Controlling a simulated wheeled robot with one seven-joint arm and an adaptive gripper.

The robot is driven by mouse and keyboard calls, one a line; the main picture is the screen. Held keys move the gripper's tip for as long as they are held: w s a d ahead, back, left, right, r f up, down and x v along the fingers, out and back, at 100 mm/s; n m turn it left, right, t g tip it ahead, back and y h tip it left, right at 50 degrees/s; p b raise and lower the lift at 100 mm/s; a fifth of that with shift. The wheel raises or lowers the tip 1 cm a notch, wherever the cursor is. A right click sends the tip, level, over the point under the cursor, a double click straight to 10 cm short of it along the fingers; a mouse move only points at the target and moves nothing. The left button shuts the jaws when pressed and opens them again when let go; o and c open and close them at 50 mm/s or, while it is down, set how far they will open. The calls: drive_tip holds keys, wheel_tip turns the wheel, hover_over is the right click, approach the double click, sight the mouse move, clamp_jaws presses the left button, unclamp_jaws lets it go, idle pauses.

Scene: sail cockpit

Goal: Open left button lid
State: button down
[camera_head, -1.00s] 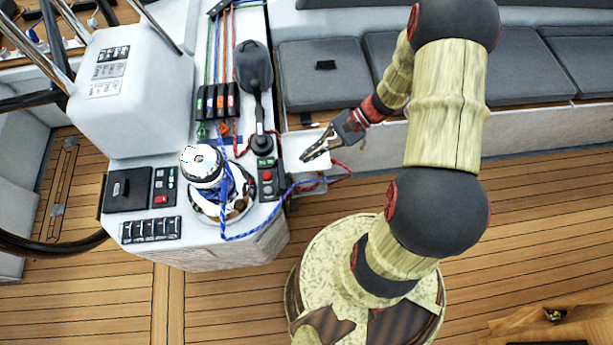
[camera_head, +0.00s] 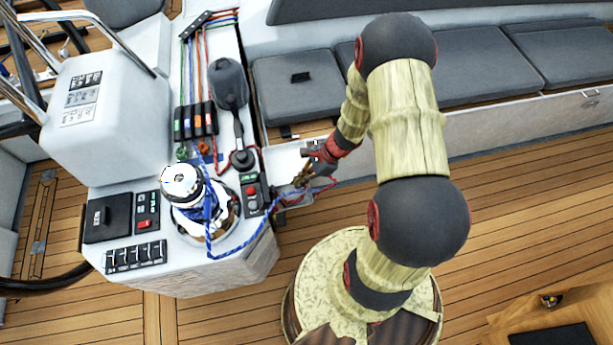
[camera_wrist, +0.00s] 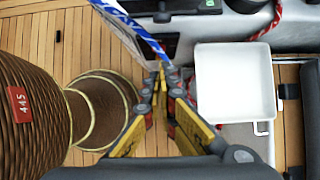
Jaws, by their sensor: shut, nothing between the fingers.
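The white console's side panel (camera_head: 253,193) has a red round button (camera_head: 250,190) and grey button spots near it. A second panel (camera_head: 147,212) with a red switch sits farther left, beside a black square cover (camera_head: 108,218). I cannot tell which part is the left button lid, or its state. My gripper (camera_head: 302,180) is just right of the side panel, beyond the console edge, apart from the buttons. In the wrist view my gripper (camera_wrist: 159,78) has its fingertips together and empty, near the blue rope (camera_wrist: 130,25).
A winch (camera_head: 183,185) with blue rope stands left of the side panel; the rope loops right past my gripper. A black lever (camera_head: 230,90) stands behind. A white box (camera_wrist: 235,82) is right of my fingers in the wrist view. Row of switches (camera_head: 136,257) is at the front.

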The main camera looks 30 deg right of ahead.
sight(266, 191)
drive_tip(key=a, duration=0.1)
drive_tip(key=w+a, duration=0.1)
drive_tip(key=a, duration=0.2)
drive_tip(key=shift+w+a+f, duration=0.3)
drive_tip(key=shift+a, duration=0.05)
drive_tip(key=shift+w+a+r+h+p, duration=0.2)
drive_tip(key=shift+a+r+h+p, duration=0.4)
drive_tip(key=shift+r+p, duration=0.4)
drive_tip(key=shift+f, duration=0.1)
